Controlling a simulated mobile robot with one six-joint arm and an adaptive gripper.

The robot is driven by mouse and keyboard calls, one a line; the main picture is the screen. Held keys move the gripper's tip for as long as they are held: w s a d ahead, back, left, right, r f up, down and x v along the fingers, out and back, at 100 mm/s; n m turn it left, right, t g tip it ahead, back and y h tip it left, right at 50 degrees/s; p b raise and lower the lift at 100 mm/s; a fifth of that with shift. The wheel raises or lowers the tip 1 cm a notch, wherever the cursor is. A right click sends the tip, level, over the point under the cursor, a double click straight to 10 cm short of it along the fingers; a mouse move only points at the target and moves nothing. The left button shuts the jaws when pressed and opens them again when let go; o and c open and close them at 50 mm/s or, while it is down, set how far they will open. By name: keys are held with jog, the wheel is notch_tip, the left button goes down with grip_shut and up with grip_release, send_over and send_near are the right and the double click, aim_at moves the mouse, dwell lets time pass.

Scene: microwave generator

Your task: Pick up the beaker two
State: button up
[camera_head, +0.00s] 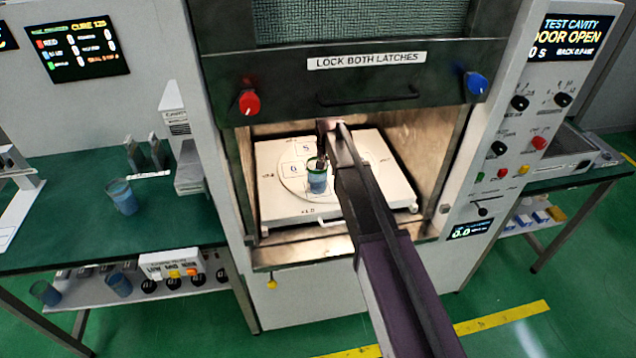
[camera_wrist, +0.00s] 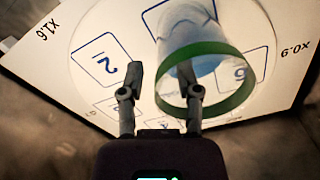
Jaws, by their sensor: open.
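A clear beaker with a green rim and blue contents (camera_head: 317,182) stands on the white turntable plate (camera_head: 285,213) inside the open cavity. No number on the beaker is readable. In the wrist view the beaker (camera_wrist: 222,72) is right of centre, its green rim facing the camera. My gripper (camera_head: 322,150) reaches into the cavity just behind and above the beaker. The plate carries numbered squares, partly hidden by my arm.
The raised door (camera_head: 345,85) with red and blue latch knobs hangs above the cavity. Cavity walls stand close on both sides. Another blue beaker (camera_head: 121,196) stands on the left green bench, and others sit on the shelf below.

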jog(key=shift+f, duration=0.55)
grip_shut()
